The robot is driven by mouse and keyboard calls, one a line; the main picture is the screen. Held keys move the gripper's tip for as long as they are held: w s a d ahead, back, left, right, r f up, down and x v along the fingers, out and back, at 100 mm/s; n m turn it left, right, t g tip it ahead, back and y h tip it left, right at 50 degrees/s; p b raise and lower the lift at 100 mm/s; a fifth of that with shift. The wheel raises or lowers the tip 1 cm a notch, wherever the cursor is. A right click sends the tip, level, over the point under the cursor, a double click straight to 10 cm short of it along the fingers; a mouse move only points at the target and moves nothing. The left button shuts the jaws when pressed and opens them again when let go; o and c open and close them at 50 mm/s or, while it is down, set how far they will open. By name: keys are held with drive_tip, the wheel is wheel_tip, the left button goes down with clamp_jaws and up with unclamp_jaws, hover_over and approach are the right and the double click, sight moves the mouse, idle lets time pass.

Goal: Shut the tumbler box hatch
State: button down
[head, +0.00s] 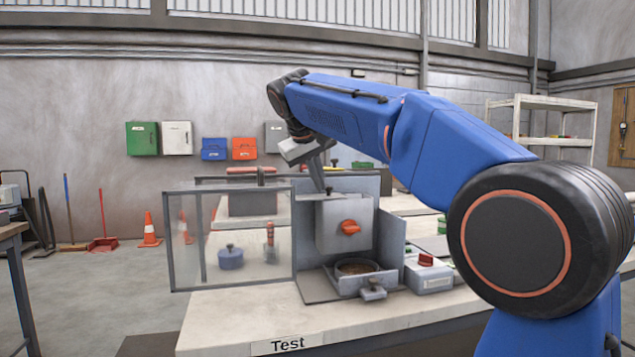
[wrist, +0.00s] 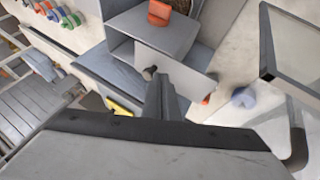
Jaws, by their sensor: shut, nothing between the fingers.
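The tumbler box appears to be the grey housing (head: 391,245) on the bench, with a grey block (head: 335,225) carrying an orange knob (head: 349,227). A clear framed panel (head: 240,280), which looks like the hatch, stands swung out to the left of the housing, open. Its frame also shows at the right of the wrist view (wrist: 267,45). My gripper (head: 328,190) is shut and empty, pointing down at the top of the grey block. In the wrist view its fingers (wrist: 152,80) are beside a small dark knob; I cannot tell whether they touch it.
A tray of brown pellets (head: 345,281) sits low in the housing. A control box with a red switch (head: 428,275) stands to the right. A blue pot (head: 230,257) shows through the clear panel. The bench front, labelled Test (head: 287,343), is clear.

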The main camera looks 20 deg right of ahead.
drive_tip(key=d, duration=0.8)
